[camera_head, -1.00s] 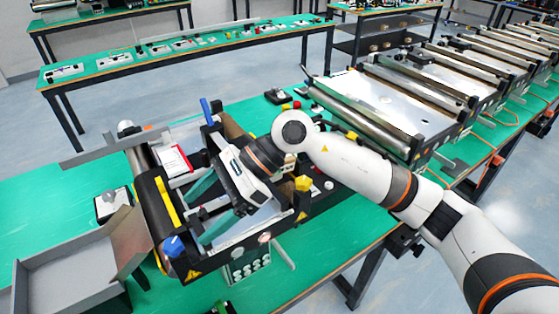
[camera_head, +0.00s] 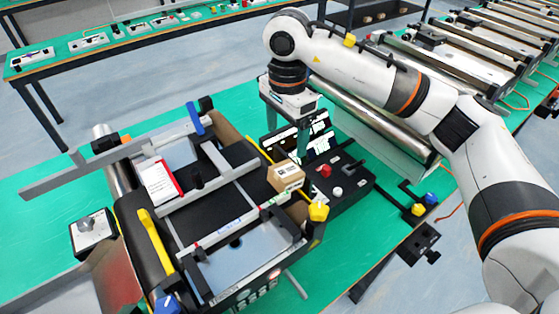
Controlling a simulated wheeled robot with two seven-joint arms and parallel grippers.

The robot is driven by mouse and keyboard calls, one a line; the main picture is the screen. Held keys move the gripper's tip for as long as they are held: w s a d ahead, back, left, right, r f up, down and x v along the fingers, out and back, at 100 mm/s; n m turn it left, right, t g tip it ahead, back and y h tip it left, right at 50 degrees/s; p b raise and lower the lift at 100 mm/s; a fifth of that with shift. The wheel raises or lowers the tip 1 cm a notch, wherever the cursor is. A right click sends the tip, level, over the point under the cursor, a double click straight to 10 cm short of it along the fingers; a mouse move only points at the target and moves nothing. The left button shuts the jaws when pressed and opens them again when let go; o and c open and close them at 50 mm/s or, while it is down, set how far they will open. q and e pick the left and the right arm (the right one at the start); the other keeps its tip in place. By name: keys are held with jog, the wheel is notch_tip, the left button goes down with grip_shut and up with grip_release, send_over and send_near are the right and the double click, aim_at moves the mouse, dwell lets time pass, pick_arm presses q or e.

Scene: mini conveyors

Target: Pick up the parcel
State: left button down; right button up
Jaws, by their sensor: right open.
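The parcel, a small brown cardboard box with a white label (camera_head: 286,178), sits at the right side of the mini conveyor (camera_head: 225,188), close to its right rail. My right gripper (camera_head: 292,138) comes in from the right and points down. It is above and behind the parcel, apart from it, with nothing seen between its fingers. The fingertips are partly lost against a dark panel behind them. My left gripper is not in view.
A black control box with a red button (camera_head: 324,171) stands right of the parcel. Yellow (camera_head: 318,211) and blue (camera_head: 194,119) knobs rise from the conveyor frame. A grey tray (camera_head: 60,296) is at the lower left.

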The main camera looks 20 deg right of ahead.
aim_at(288, 170)
jog(key=f+p, duration=0.1)
jog(key=s+f+p, duration=0.1)
jog(key=f, duration=0.3)
jog(key=shift+s+f+p, duration=0.2)
jog(key=shift+s+p, duration=0.05)
jog(key=shift+p, duration=0.15)
jog(key=shift+w+f, duration=0.15)
jog(key=shift+f, duration=0.15)
notch_tip(288, 170, down, 3)
jog(key=p, duration=0.3)
jog(key=shift+d+r, duration=0.15)
jog(key=shift+r, duration=0.05)
notch_tip(288, 170, down, 2)
jog(key=shift+p, duration=0.35)
jog(key=shift+f, duration=0.25)
jog(key=shift+w+f, duration=0.1)
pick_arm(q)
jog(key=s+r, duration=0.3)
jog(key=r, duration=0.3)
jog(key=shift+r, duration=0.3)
pick_arm(e)
jog(key=c, duration=1.1)
